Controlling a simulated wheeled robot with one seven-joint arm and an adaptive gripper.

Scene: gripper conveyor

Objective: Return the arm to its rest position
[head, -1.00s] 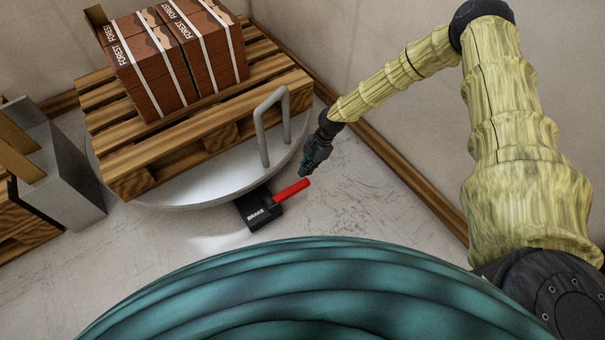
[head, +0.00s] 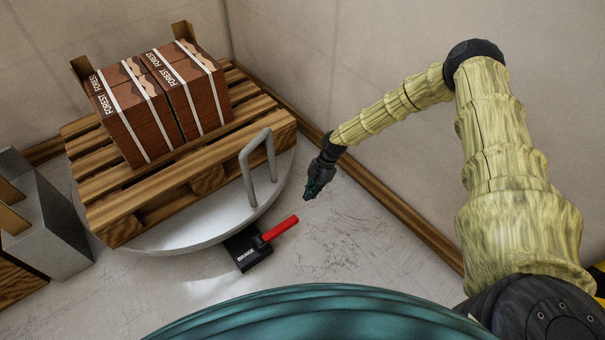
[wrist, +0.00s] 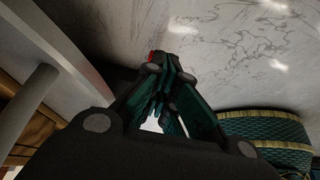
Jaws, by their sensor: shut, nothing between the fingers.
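My gripper (head: 311,191) is at the end of my arm, in the middle of the head view. It points down and is shut and empty. It hangs above the floor, up and to the right of the red brake lever (head: 280,228), clear of it. The lever sticks out of a black box marked BRAKE (head: 247,249) at the turntable's front edge. In the wrist view the closed fingers (wrist: 160,75) fill the middle, and a small bit of red shows just behind their tips.
A round grey turntable (head: 180,240) carries a wooden pallet (head: 115,226) with strapped brown boxes (head: 165,100). A grey handle (head: 270,165) rises from its right side, left of my gripper. A grey bin-like block (head: 45,235) stands at left. Bare floor (head: 350,240) lies right of the lever, up to the wall.

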